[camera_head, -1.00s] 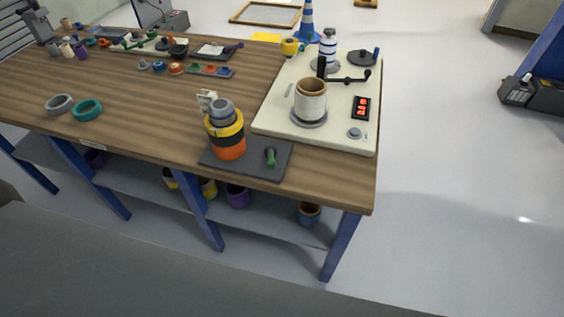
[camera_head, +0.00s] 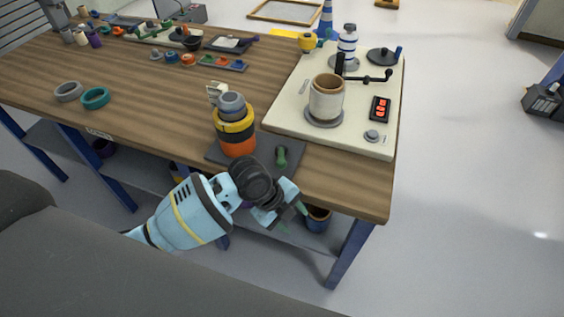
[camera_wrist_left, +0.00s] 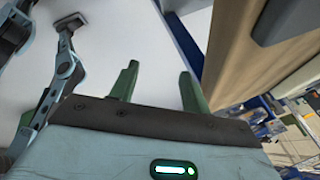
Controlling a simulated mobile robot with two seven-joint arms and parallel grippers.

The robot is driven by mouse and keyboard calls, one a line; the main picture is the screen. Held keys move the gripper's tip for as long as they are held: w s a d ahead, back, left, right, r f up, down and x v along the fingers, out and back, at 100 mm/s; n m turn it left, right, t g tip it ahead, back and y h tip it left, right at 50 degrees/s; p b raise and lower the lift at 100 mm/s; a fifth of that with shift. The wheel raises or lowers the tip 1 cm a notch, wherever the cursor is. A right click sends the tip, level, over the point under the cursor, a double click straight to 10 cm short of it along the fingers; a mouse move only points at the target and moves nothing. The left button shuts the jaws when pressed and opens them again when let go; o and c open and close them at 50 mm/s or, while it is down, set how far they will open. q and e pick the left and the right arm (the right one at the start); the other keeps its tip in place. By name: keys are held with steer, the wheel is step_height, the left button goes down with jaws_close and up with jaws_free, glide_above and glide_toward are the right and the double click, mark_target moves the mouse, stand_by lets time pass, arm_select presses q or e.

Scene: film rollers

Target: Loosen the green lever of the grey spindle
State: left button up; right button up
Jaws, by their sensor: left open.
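A dark base plate (camera_head: 214,154) lies at the table's front edge. On it stands a stack of orange, black and yellow rings (camera_head: 236,133) with a grey cylinder (camera_head: 231,104) on top, probably the grey spindle; the rings hide its lower part. A small green lever (camera_head: 281,156) rises from the plate, right of the stack. My left gripper (camera_head: 292,218) is open and empty, in front of the table edge and below the green lever. Its two green fingers (camera_wrist_left: 159,77) stand apart in the left wrist view, with nothing between them. My right gripper is not in the head view.
A cream board (camera_head: 284,121) with a tan-and-white roll (camera_head: 326,97), a crank (camera_head: 366,76) and a red display (camera_head: 380,108) stands to the right. Grey (camera_head: 68,91) and teal (camera_head: 95,98) rings lie at left. The wooden table edge is close to my left arm.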

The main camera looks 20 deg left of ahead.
mark_target(280, 160)
arm_select(q)
steer(key=w+a+r+m+g+y, duration=0.1)
steer(key=w+a+r+m+y, duration=0.1)
steer(key=w+a+r+m, duration=0.4)
steer(key=w+a+r+m+g+y, duration=0.15)
steer(key=w+r+m, duration=0.25)
steer(key=r, duration=0.5)
steer(key=shift+t+h, duration=0.25)
steer(key=shift+t, duration=0.2)
steer(key=shift+d+f+b, duration=0.15)
steer(key=shift+d+f, duration=0.1)
steer(key=shift+f, duration=1.1)
steer(key=shift+d+f+b, duration=0.2)
steer(key=shift+f, duration=1.15)
steer(key=shift+d+f+b, duration=0.15)
steer(key=shift+d+f, duration=0.1)
steer(key=shift+f, duration=1.1)
jaws_close()
